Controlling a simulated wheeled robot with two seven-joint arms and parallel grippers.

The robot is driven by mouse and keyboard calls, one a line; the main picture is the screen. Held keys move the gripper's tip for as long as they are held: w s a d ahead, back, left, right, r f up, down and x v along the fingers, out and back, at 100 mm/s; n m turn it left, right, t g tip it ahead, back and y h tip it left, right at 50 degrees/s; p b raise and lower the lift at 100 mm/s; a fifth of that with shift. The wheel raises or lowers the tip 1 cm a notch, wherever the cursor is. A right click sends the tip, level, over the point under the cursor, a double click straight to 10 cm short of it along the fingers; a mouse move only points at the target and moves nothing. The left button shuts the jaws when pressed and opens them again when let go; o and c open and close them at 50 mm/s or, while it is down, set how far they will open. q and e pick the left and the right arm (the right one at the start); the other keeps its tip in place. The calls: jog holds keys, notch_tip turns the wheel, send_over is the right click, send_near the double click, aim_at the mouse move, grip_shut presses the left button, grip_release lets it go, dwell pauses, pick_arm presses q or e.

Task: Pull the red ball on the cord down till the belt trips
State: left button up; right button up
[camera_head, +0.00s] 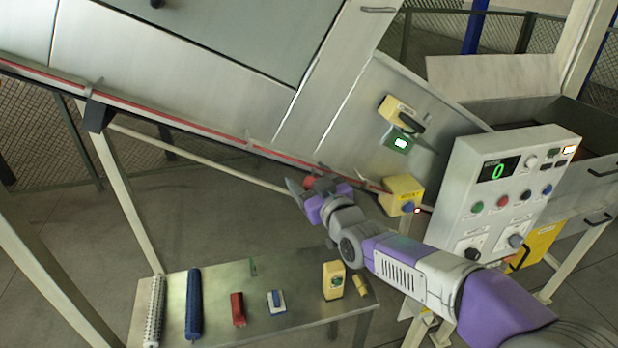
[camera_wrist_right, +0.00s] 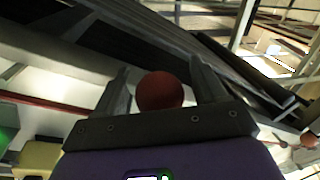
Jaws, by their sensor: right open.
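The red ball (camera_head: 309,183) hangs by the red cord (camera_head: 222,133) under the machine's sloping lower edge. My right gripper (camera_head: 313,188) is at the ball, its jaws apart. In the right wrist view, the ball (camera_wrist_right: 160,92) sits between the two open fingers (camera_wrist_right: 160,90), with a gap visible on each side. The cord ends near a yellow switch box (camera_head: 402,194) with a small red light. The belt itself is hidden behind the grey side panels. My left gripper is not in view.
A grey control box (camera_head: 508,190) with a green "0" display and buttons stands at the right. Below, a low metal table (camera_head: 215,318) holds brushes, small blocks and a yellow container (camera_head: 333,280). A leg frame stands at the left. Floor is clear behind the table.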

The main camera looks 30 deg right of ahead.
grip_shut()
notch_tip(320, 180, down, 4)
jog(key=b, duration=0.5)
jog(key=shift+f, duration=0.1)
dwell(0.4)
grip_release()
jog(key=shift+s, duration=0.1)
